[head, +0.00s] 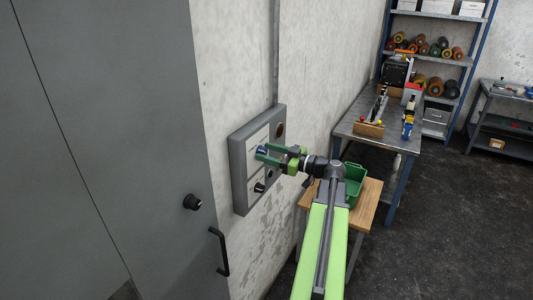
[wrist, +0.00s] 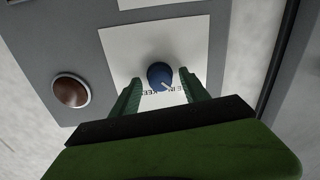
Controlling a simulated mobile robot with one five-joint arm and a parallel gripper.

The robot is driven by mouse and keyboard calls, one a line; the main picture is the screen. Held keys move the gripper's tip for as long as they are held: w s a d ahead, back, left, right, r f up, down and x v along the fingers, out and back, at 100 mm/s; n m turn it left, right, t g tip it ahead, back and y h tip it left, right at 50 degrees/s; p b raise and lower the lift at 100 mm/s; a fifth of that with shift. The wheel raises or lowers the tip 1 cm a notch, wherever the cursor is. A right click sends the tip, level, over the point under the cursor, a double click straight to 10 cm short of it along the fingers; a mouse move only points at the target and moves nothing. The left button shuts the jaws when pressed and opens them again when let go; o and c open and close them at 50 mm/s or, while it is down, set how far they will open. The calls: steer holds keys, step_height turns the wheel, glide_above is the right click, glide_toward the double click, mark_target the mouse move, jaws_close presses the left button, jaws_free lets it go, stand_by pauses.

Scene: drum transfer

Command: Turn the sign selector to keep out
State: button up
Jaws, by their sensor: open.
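The sign selector is a blue round knob (wrist: 160,74) on a white plate (wrist: 190,42) of the grey wall panel (head: 239,170). A pale pointer line on the knob slants toward the lower right in the wrist view. Printed letters below it are partly hidden; "KEE" can be made out. My gripper (wrist: 159,88) is open, with one green finger on each side of the knob. I cannot tell whether either finger touches it. In the head view, my gripper (head: 261,154) is at the panel, by the blue knob (head: 262,149).
A brown round button (wrist: 71,91) sits on the panel beside the plate. A black knob (head: 259,187) is lower on the panel. A grey door (head: 120,130) with a black handle (head: 219,252) stands at left. A wooden table (head: 369,205) with a green bin (head: 354,180) stands behind my arm.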

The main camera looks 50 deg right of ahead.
steer(key=shift+w, duration=0.2)
steer(key=shift+c, duration=0.3)
jaws_close()
